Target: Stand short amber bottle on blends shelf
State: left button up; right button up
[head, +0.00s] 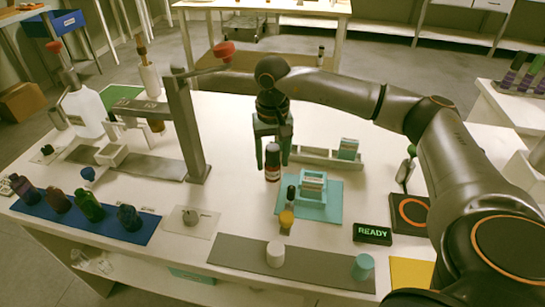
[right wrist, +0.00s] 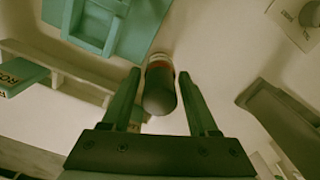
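A dark brown bottle (head: 272,162) with a dark cap and a red and white label stands upright on the white table. It looks like the short amber bottle, but its label is too small to read. My right gripper (head: 274,160) points down over it. In the right wrist view the bottle (right wrist: 160,85) shows between the two open fingers (right wrist: 160,80), with gaps on both sides. I cannot tell which surface is the blends shelf. My left gripper is not in view.
A teal tray (head: 322,212) holding a box is right of the bottle. A metal stand (head: 188,130) rises at left. Several dark bottles stand on a blue mat (head: 150,228). A READY sign (head: 372,234) is at front right.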

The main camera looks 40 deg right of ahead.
jog(key=shift+o, duration=1.2)
